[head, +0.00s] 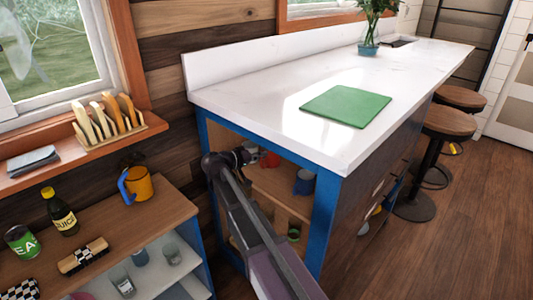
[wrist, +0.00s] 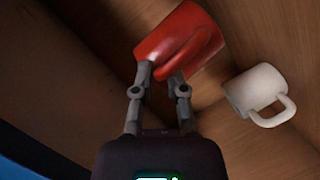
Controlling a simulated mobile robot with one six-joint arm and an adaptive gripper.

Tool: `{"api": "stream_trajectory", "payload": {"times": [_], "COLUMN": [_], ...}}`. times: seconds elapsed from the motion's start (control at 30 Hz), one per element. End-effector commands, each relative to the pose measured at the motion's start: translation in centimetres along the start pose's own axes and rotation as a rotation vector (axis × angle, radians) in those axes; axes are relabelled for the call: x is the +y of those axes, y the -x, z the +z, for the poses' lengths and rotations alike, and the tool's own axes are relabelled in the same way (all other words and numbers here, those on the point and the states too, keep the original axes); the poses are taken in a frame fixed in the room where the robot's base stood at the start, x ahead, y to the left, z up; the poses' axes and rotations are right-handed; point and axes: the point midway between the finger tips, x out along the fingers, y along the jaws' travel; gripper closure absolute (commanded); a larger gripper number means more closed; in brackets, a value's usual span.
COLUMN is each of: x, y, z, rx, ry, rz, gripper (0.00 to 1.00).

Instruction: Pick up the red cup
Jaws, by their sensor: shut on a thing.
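The red cup (wrist: 172,38) is at the top of the wrist view, tilted in the picture, with its handle toward me. My gripper (wrist: 162,72) is shut on the red cup at its handle side. In the head view my gripper (head: 246,157) reaches into the open end of the blue-framed counter, and a part of the red cup (head: 269,160) shows just beyond it. I cannot tell whether the cup touches the shelf below.
A white mug (wrist: 256,92) is close to the right of the red cup. A blue cup (head: 304,182) stands on the same shelf (head: 275,188). The blue post (head: 325,215) and white countertop (head: 240,100) bound the opening. A green board (head: 346,106) lies on top.

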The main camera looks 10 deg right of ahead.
Motion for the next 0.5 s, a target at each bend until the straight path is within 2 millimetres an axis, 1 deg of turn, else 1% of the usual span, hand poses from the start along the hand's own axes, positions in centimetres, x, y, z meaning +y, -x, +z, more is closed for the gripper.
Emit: {"api": "stream_trajectory", "payload": {"times": [0.03,0.3,0.5], "x": [-0.1,-0.4,-0.7], "y": [1.2,7.1,11.0], "z": [0.5,2.3,3.5], "rx": [0.004,0.003,0.002], "ry": [0.000,0.000,0.000], "rz": [-0.001,0.000,0.000], "gripper": [1.00,1.00,1.00]}}
